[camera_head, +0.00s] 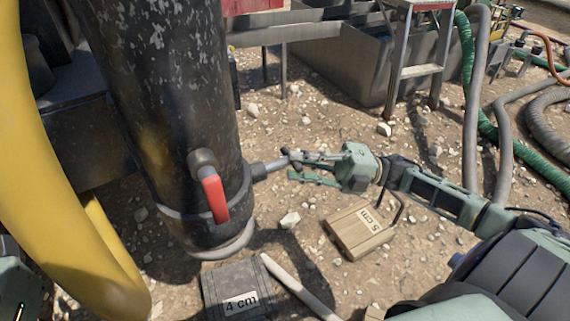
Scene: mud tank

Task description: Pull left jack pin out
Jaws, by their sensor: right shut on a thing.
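The jack pin (272,166) is a grey metal rod sticking out of the right side of a thick black jack leg (190,100) near its lower end. My right gripper (292,166) comes in from the right and is shut on the pin's outer end. Part of the pin is still inside a collar on the leg. A red-handled lever (214,198) is on the front of the leg. My left gripper is not in view.
A yellow curved pipe (60,220) stands at left. A metal ladder (418,71) and hoses (476,100) are behind.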

